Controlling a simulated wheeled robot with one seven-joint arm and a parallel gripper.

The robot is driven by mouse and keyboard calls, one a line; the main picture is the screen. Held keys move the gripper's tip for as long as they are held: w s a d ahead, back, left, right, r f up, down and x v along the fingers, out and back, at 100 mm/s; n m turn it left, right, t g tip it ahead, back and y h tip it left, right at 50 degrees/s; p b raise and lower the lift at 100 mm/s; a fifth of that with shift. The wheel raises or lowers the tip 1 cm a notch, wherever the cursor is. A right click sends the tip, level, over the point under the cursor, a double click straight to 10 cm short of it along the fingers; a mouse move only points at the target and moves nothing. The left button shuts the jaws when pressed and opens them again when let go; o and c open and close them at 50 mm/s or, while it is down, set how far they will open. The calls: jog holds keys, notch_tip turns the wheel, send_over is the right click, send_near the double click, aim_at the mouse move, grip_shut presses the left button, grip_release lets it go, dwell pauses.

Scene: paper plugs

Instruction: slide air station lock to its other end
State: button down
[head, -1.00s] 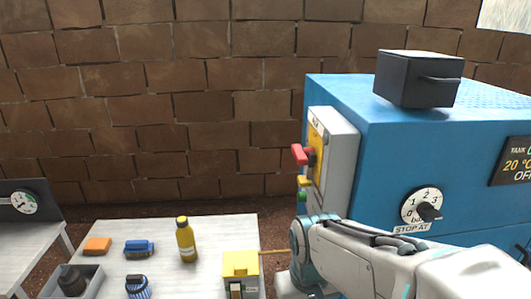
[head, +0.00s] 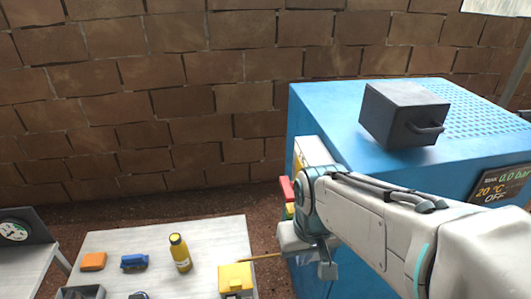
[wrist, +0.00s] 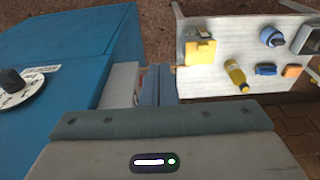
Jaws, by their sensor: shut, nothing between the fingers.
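The air station is a pale grey box (head: 313,152) on the left side of the blue cabinet. Its red handle (head: 286,190) sticks out to the left, with a small yellow and green part (head: 290,211) below it. My arm and hand cover most of its front, and I cannot make out the lock. In the wrist view the grey box (wrist: 118,85) lies just left of my gripper (wrist: 157,72). The fingers are together, with nothing between them. I cannot tell whether they touch the station.
The blue cabinet (head: 440,153) carries a dark box (head: 392,115) on top. A pale table (head: 125,250) stands left and below, with a yellow box (head: 235,278), yellow bottle (head: 180,253), blue item (head: 134,262) and orange block (head: 93,262). A brick wall is behind.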

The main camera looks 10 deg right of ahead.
notch_tip(320, 180, up, 20)
jog(key=w+m+p, duration=0.2)
jog(key=p, duration=1.7)
jog(key=m+g+h, duration=0.2)
jog(key=m+h, duration=0.7)
jog(key=m, duration=0.7)
send_near(292, 206)
jog(key=p+x, duration=0.3)
jog(key=x, duration=0.3)
jog(key=shift+s, duration=0.15)
